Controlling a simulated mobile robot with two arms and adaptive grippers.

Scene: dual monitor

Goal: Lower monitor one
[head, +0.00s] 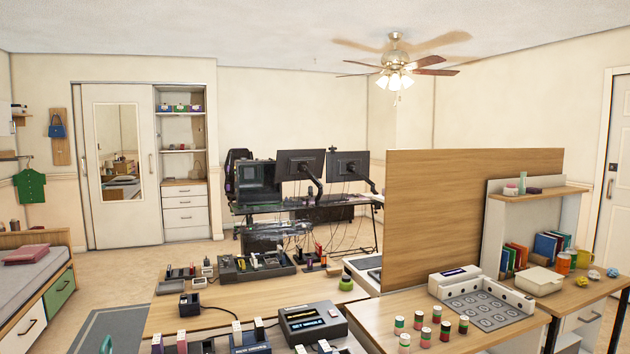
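Two dark monitors on black arms stand at a glass-topped desk (270,207) across the room. The left one (300,164) is slightly tilted and its arm shows at its lower right. The right one (349,166) is beside it at about the same height, with its arm reaching down to the right. Their backs seem to face me. I cannot tell which of them is monitor one. Neither of my grippers shows in this view.
A dark boxy case (257,180) stands left of the monitors. Cables hang below the desk. A wooden table (215,298) with trays and devices is in front of me. A tall wooden panel (455,215) blocks the right. Open floor (120,270) lies at the left.

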